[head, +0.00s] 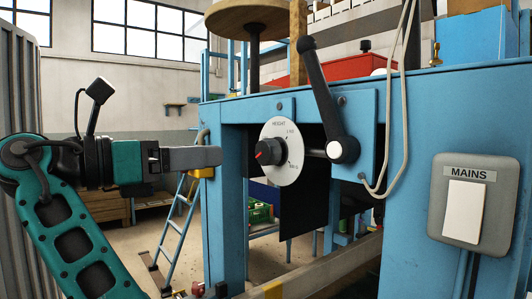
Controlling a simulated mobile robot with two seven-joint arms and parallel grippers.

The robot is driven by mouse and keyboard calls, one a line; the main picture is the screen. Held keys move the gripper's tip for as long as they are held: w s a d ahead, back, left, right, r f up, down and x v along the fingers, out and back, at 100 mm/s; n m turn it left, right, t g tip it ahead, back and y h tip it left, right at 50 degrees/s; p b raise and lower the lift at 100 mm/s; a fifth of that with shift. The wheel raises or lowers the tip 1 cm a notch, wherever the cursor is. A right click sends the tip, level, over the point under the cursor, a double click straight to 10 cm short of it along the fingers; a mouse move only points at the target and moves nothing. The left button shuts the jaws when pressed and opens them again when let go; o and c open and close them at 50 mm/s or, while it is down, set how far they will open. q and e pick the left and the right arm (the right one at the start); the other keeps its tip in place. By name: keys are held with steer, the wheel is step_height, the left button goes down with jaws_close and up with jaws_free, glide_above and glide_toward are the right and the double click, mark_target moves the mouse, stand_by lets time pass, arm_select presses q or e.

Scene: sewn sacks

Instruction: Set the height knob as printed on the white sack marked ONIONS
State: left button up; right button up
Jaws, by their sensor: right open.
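The height knob (266,151) is a black knob with a red pointer mark toward the left. It sits on a round white dial (283,172) printed HEIGHT, on the blue machine frame. Small markings on the dial's right side are too small to read surely. My right gripper (212,157) is left of the dial, at about knob height, its grey jaws pointing right toward it. It is open and appears apart from the knob; the gap between the jaws is hard to see side-on. No white sack marked ONIONS is in view. My left gripper is not in view.
A black crank lever (325,100) stands just right of the dial. A looped cable (404,120) hangs beyond it. A MAINS switch box (466,208) is at the right. A blue ladder (172,235) stands behind on the floor. A blue frame post (226,210) is below my gripper.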

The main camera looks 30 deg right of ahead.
mark_target(262, 151)
steer(key=d, duration=1.2)
steer(key=shift+w, duration=0.35)
steer(key=shift+c, duration=0.4)
steer(key=c, duration=1)
